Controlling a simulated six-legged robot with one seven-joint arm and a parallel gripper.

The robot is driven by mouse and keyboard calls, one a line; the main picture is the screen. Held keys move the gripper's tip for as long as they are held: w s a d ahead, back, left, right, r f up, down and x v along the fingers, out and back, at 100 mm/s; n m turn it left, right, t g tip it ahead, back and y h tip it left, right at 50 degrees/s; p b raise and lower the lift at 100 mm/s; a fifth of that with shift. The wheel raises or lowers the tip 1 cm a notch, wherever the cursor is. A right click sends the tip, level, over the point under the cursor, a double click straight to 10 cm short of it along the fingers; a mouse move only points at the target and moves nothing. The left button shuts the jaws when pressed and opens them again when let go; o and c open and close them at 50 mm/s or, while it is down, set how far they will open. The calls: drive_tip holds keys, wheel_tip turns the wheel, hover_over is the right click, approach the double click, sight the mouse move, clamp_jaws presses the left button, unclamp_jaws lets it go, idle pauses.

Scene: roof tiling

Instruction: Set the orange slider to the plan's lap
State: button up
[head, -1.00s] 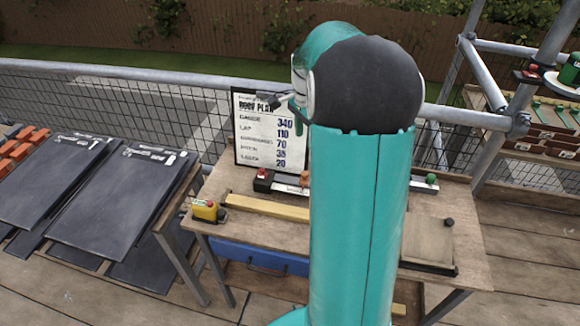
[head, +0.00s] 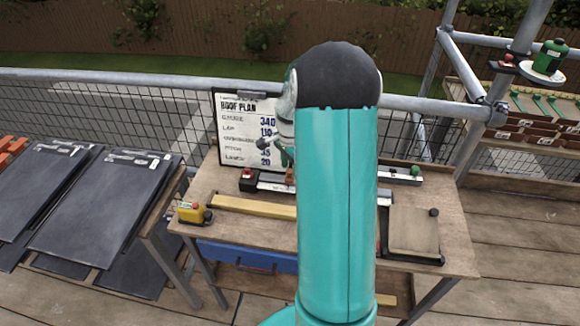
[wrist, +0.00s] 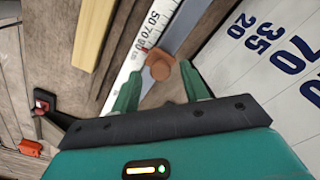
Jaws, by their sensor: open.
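The orange slider (wrist: 160,66) sits on a white scale (wrist: 148,40) with printed numbers, of which 50, 70 and 90 can be read in the wrist view. A small red mark lies beside the slider on the scale. My gripper (wrist: 159,72) is open, with one teal finger on either side of the slider; contact cannot be told. In the head view my arm hides most of the scale, and a bit of the slider (head: 290,176) shows. The roof plan board (head: 231,142) stands behind the bench and reads lap 110.
The wooden bench (head: 230,240) carries a yellow device (head: 193,213), a wooden batten (head: 252,207) and a flat board (head: 414,230) at right. Dark slates (head: 85,205) lie to the left. A metal railing (head: 150,78) runs behind.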

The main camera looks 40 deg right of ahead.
drive_tip(key=shift+f, duration=0.2)
clamp_jaws()
drive_tip(key=shift+s+d, duration=0.75)
drive_tip(key=shift+s, duration=0.2)
unclamp_jaws()
drive_tip(key=shift+s, duration=0.1)
drive_tip(key=shift+r, duration=0.1)
wheel_tip(320, 180, up, 14)
